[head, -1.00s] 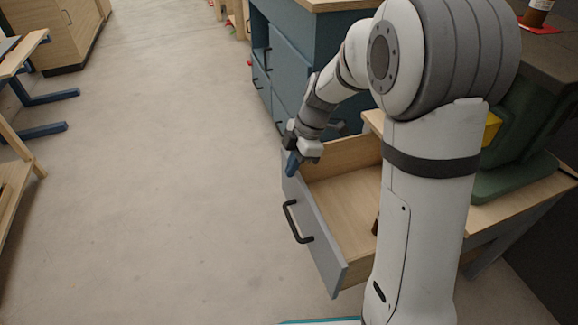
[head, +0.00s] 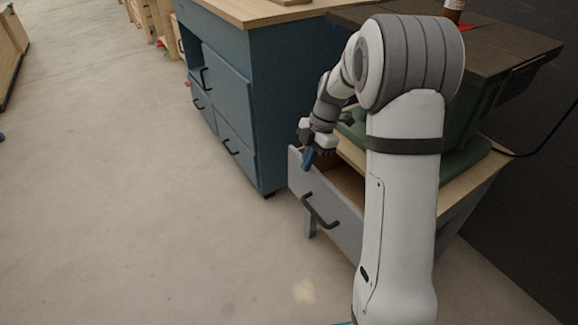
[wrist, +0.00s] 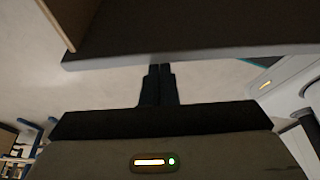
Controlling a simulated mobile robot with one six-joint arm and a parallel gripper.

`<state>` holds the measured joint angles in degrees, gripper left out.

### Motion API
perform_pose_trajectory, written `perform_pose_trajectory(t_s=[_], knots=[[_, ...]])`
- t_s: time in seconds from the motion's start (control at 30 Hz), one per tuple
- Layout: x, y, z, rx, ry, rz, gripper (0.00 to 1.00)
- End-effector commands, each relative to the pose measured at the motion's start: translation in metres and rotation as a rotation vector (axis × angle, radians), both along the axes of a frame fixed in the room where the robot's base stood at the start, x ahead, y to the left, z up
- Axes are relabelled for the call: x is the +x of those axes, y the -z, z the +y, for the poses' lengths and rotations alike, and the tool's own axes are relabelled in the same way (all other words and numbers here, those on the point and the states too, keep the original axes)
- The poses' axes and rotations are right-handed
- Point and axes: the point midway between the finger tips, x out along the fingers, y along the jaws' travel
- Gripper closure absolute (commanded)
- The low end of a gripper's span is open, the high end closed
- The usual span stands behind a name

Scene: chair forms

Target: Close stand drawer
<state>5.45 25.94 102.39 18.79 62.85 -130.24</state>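The stand (head: 476,178) has a light wooden top and stands at the right in the head view. Its grey-fronted drawer (head: 338,222) with a dark bar handle (head: 320,212) is partly open, and a strip of its inside shows behind the front. My gripper (head: 307,162) is at the outer face of the drawer front, near its upper left corner, and looks to touch it. In the wrist view my gripper's two dark fingers (wrist: 158,78) are together with nothing between them, tips at the drawer front's edge (wrist: 200,55). My arm hides the right part of the drawer.
A blue cabinet (head: 262,115) with a wooden top stands just left of and behind the stand. A green machine (head: 455,130) with a dark top rests on the stand. The concrete floor (head: 150,220) at the left is clear.

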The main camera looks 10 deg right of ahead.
Motion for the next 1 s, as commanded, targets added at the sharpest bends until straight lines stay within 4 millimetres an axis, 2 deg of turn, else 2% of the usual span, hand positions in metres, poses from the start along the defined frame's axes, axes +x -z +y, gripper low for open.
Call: perform_pose_trajectory(t_s=[0.2,0.4,1.0], knots=[[0.011,0.0,-0.024,-0.002,-0.003,0.002,1.0],[0.017,0.0,-0.034,-0.002,-0.005,0.001,1.0],[0.018,-0.001,-0.037,-0.001,-0.007,0.0,1.0]])
